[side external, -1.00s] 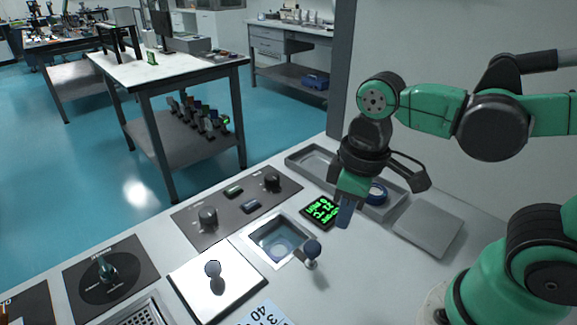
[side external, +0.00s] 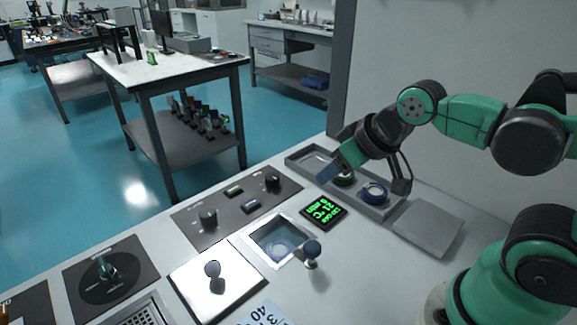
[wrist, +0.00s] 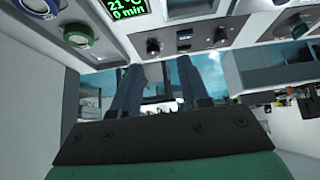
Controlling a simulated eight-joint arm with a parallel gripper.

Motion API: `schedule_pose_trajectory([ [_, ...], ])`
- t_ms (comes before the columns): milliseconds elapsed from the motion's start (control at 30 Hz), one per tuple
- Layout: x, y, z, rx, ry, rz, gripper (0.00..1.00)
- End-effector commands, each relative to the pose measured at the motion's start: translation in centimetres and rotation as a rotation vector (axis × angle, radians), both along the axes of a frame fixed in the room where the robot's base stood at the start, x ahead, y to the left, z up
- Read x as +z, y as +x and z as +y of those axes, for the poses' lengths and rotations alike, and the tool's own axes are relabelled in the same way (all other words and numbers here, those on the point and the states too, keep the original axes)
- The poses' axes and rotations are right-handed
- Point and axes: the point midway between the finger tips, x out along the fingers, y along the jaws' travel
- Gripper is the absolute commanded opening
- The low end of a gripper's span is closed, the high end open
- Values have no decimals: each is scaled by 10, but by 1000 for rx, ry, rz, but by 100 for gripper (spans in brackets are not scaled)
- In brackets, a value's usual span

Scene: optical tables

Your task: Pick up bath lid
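A bright square plate with a dark round knob (side external: 212,268), which looks like the bath lid (side external: 190,291), lies flat on the bench left of the square bath opening (side external: 275,240). The bath is uncovered, with a round blue-tinted shape inside. My gripper (side external: 327,173) is up and to the right of the plate, above the grey tray, tilted with its blue fingers pointing left. In the wrist view my gripper (wrist: 158,65) has its fingers apart with nothing between them. The plate cannot be made out in the wrist view.
The grey tray (side external: 393,208) holds a blue-ringed item (side external: 374,192) and a green-ringed item (side external: 343,180). A dark-knobbed post (side external: 312,252) stands right of the bath. A green display (side external: 323,211), a knob panel (side external: 236,210) and a flat grey plate (side external: 428,227) are nearby.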

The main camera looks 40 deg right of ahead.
Motion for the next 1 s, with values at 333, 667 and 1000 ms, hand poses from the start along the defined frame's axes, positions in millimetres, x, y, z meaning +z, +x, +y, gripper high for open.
schedule_pose_trajectory([
  [333,0,0,0,1,-1,1,72],
  [667,0,24,27,-181,303,158,72],
  [1000,-26,74,91,-549,848,630,72],
])
